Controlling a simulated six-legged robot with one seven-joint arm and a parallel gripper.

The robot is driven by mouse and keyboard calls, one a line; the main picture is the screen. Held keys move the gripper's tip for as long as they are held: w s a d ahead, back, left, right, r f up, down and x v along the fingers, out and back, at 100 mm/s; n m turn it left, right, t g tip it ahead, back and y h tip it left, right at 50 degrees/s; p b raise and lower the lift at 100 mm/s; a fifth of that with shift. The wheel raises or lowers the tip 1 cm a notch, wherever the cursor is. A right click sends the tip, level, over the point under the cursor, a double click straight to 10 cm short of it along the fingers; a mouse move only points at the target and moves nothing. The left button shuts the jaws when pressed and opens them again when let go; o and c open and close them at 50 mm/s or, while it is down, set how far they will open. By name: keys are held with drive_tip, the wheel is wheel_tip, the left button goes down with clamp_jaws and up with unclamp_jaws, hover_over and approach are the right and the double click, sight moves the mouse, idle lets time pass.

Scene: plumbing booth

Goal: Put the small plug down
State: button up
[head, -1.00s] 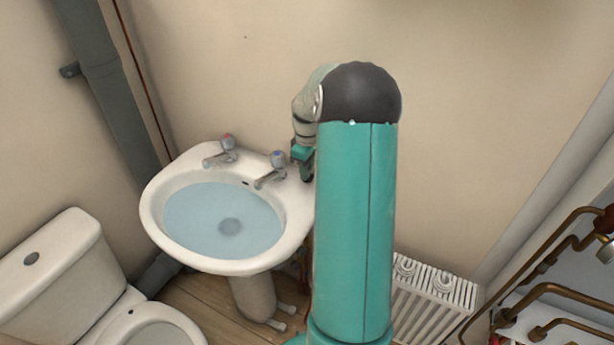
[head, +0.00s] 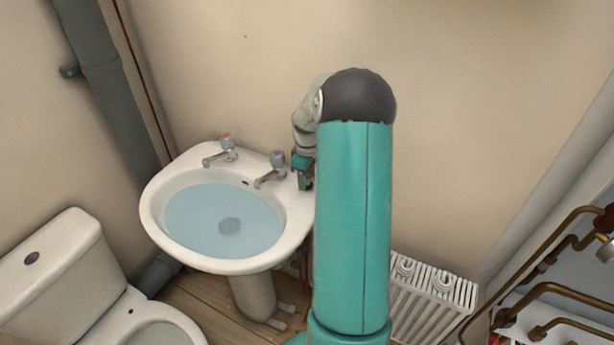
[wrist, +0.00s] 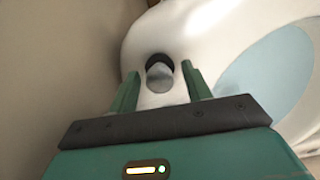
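The small plug (wrist: 160,76) shows in the wrist view as a short grey piece with a dark round part at its far end. It is over the white back corner of the basin (wrist: 140,38) and looks to rest there, though the contact is not clear. My gripper (wrist: 161,72) is open around it, with a gap showing between the plug and each finger. In the head view my gripper (head: 304,183) is low at the right rear corner of the basin (head: 150,213), partly hidden by my arm. The plug cannot be made out in the head view.
Two taps, one red-topped (head: 227,147) and one blue-topped (head: 277,160), stand on the basin's back ledge; the blue one is close left of my gripper. The bowl holds water (head: 200,205). The wall is close behind. A radiator (head: 432,290) is at lower right.

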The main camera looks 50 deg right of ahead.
drive_tip(key=shift+r, duration=0.15)
wheel_tip(320, 180, up, 12)
idle(0.4)
drive_tip(key=s+a+r+t+h, duration=0.1)
drive_tip(key=a+r, duration=0.3)
drive_tip(key=a, duration=0.3)
drive_tip(key=s+a+r+m, duration=0.1)
drive_tip(key=a+r, duration=0.3)
drive_tip(key=a, duration=0.3)
drive_tip(key=s+a+r+t+h, duration=0.1)
drive_tip(key=a+r, duration=0.3)
drive_tip(key=a, duration=0.3)
drive_tip(key=s+a+m+t+y, duration=0.2)
drive_tip(key=s+a+t, duration=0.1)
drive_tip(key=s+a, duration=1.1)
drive_tip(key=a, duration=0.3)
drive_tip(key=shift+a+t, duration=0.3)
